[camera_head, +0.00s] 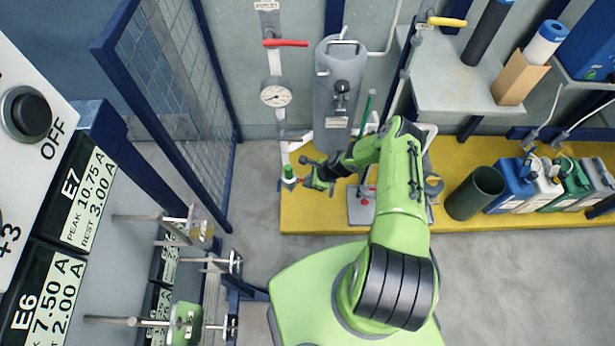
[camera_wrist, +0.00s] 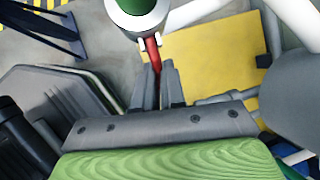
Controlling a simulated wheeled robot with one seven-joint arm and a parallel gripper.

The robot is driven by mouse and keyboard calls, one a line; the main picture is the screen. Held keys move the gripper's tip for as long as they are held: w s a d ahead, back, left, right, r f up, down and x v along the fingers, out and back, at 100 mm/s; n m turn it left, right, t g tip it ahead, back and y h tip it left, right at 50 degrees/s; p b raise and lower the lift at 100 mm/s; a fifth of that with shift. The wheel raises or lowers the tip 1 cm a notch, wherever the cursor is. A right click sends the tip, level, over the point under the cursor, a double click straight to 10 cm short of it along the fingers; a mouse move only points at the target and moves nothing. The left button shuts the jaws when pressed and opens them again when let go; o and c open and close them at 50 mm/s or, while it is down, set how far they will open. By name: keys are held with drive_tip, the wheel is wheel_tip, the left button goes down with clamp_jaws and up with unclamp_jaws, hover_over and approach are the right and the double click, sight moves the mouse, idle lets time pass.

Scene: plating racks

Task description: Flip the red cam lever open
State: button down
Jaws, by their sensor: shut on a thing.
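The red cam lever (camera_wrist: 152,50) shows in the wrist view, reaching down from a round white fitting with a green centre (camera_wrist: 138,12). My gripper (camera_wrist: 157,78) has its two grey fingers closed on the lever's lower end, which is partly hidden between them. In the head view my gripper (camera_head: 304,181) is beside the small white and green fitting (camera_head: 289,175), at the foot of a white pipe. The lever is too small there to judge its angle.
A grey tank (camera_head: 338,90) stands behind my gripper, with a gauge (camera_head: 276,95) to its left. A yellow platform (camera_head: 315,218) lies below. Another red handle (camera_head: 285,43) is higher up. A mesh panel (camera_head: 172,85) stands left; several jugs (camera_head: 545,190) stand right.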

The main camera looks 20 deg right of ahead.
drive_tip(key=h, duration=0.1)
drive_tip(key=r+h+p, duration=0.1)
drive_tip(key=g+h, duration=0.1)
drive_tip(key=shift+w+d+r+h+p, duration=0.3)
drive_tip(key=shift+w+d+r+p, duration=0.05)
drive_tip(key=shift+r, duration=0.05)
drive_tip(key=shift+a+r+n+g+h+b, duration=0.1)
drive_tip(key=shift+r+n+g+h+b, duration=0.2)
drive_tip(key=shift+h, duration=0.65)
drive_tip(key=shift+a+r+g+h+b, duration=0.1)
drive_tip(key=shift+r+g+h, duration=0.25)
drive_tip(key=shift+h, duration=0.6)
drive_tip(key=shift+d+r, duration=0.1)
drive_tip(key=c, duration=1.2)
unclamp_jaws()
drive_tip(key=o, duration=0.4)
drive_tip(key=shift+s+f, duration=0.1)
drive_tip(key=shift+f, duration=0.1)
drive_tip(key=shift+o, duration=0.2)
drive_tip(key=shift+s, duration=0.1)
drive_tip(key=shift+a+r, duration=0.25)
drive_tip(key=p+v, duration=0.4)
drive_tip(key=v, duration=1.1)
drive_tip(key=shift+d, duration=0.15)
